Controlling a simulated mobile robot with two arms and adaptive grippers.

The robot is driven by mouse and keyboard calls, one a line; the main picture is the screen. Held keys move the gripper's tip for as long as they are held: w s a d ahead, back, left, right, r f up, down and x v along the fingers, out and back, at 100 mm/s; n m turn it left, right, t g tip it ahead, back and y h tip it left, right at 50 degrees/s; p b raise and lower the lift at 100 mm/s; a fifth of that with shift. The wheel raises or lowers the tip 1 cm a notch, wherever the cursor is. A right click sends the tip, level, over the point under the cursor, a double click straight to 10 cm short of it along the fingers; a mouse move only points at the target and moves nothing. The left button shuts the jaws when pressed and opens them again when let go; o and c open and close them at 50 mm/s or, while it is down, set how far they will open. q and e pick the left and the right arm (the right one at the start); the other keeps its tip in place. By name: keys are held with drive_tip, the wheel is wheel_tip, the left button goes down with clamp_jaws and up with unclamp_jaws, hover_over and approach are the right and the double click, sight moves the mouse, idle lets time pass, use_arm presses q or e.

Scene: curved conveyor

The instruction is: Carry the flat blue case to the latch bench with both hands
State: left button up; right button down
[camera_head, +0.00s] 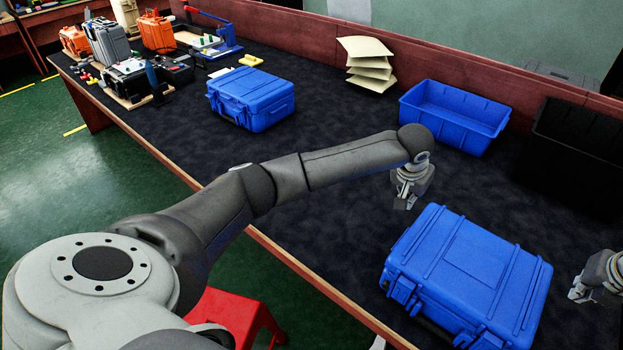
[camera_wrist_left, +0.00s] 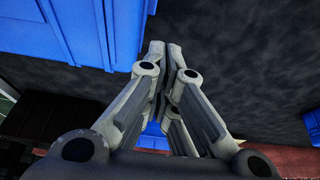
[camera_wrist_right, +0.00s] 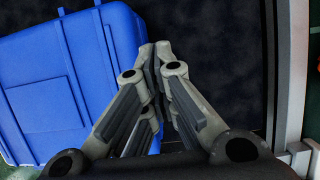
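A flat blue case (camera_head: 465,275) with ribs and latches lies on the near part of the dark table. Another blue case (camera_head: 250,98) lies farther back on the same table. My left gripper (camera_head: 405,203) is just beyond the near case's left back corner, apart from it; its fingertips (camera_wrist_left: 164,50) look closed together with nothing between them. My right gripper (camera_head: 577,295) is to the right of the case, apart from it; its fingertips (camera_wrist_right: 155,50) also look closed and empty. The case shows beside each gripper in the left wrist view (camera_wrist_left: 75,30) and right wrist view (camera_wrist_right: 70,85).
An open blue bin (camera_head: 455,117) and a black bin (camera_head: 575,155) stand along the back. Stacked cream sheets (camera_head: 367,63) are left of them. Toolboxes, trays and a blue device (camera_head: 225,42) crowd the far left end. A red stool (camera_head: 235,315) stands below the front edge.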

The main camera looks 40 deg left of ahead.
use_arm(q)
drive_tip(key=o, duration=0.5)
drive_tip(key=shift+w+a+f, duration=0.1)
drive_tip(key=shift+a+f, duration=0.05)
drive_tip(key=shift+a, duration=0.15)
drive_tip(key=shift+c, duration=0.2)
use_arm(e)
drive_tip(key=shift+w+d+f, duration=0.15)
drive_tip(key=shift+d+f, duration=0.05)
drive_tip(key=shift+d, duration=0.15)
drive_tip(key=c, duration=1.8)
unclamp_jaws()
drive_tip(key=shift+o, duration=0.2)
use_arm(q)
drive_tip(key=v, duration=1.2)
use_arm(e)
drive_tip(key=v, duration=1.2)
